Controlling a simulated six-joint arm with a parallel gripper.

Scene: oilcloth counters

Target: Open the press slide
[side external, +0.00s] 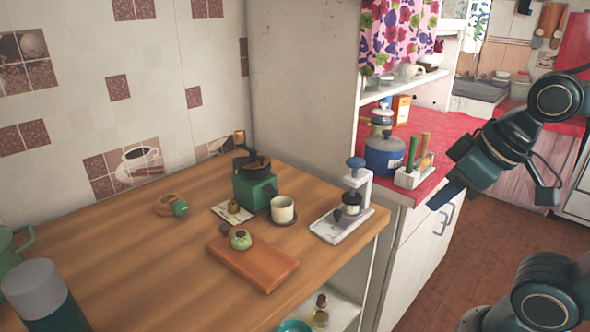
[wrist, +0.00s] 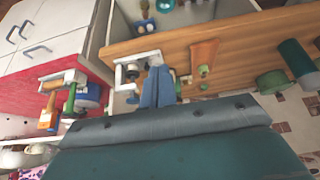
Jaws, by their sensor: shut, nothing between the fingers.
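The press (side external: 365,187) is a small white stand with a blue knob on top and a dark cylinder in its middle. It stands upright on a pale base plate (side external: 335,232) at the right end of the wooden counter. I cannot tell which part is its slide. In the wrist view the press (wrist: 122,62) is just left of my fingertips, partly hidden behind them. My gripper (side external: 440,201) is shut and empty, up in the air to the right of the press and clear of it. Its blue fingers lie together in the wrist view (wrist: 159,72).
A red board (side external: 262,262) with a green round item, a cream cup (side external: 283,209) and a green grinder (side external: 255,187) stand left of the press. A blue pot (side external: 384,157) and a white utensil holder (side external: 413,175) are on the red counter behind. The air between gripper and press is free.

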